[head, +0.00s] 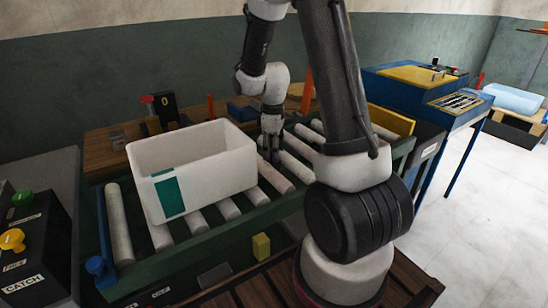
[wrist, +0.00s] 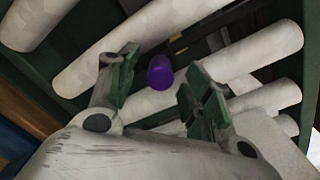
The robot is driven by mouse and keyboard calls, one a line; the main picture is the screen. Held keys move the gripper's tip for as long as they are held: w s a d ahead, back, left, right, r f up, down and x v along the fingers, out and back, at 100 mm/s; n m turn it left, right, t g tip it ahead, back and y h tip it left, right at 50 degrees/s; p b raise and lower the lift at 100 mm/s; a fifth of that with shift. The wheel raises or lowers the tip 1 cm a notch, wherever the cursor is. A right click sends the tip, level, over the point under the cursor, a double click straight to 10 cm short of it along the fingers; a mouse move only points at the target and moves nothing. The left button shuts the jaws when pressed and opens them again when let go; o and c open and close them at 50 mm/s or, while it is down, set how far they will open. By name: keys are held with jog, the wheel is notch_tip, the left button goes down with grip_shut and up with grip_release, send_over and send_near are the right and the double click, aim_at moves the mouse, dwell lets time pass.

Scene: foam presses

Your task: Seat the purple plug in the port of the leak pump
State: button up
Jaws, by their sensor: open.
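The purple plug (wrist: 160,72) shows in the wrist view as a small rounded cylinder between my two fingertips, in front of a dark gap between pale rollers. My gripper (wrist: 158,80) is open, with one green-padded finger on each side of the plug and a visible gap to both. I cannot tell how far below the fingertips the plug lies. In the head view my gripper (head: 270,146) points down over the roller conveyor, just right of a white bin; the plug cannot be made out there. A black box marked 0 (head: 163,108) stands behind the bin; I cannot tell whether it is the leak pump.
The white bin (head: 205,150) with a green patch stands on the conveyor rollers (head: 272,177), close to my gripper's left. A yellow block (head: 261,246) is at the conveyor's front. A box with green and yellow buttons (head: 25,250) is at far left. A blue bench (head: 425,105) stands at right.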

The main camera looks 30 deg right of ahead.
jog(key=shift+c, duration=0.2)
grip_shut()
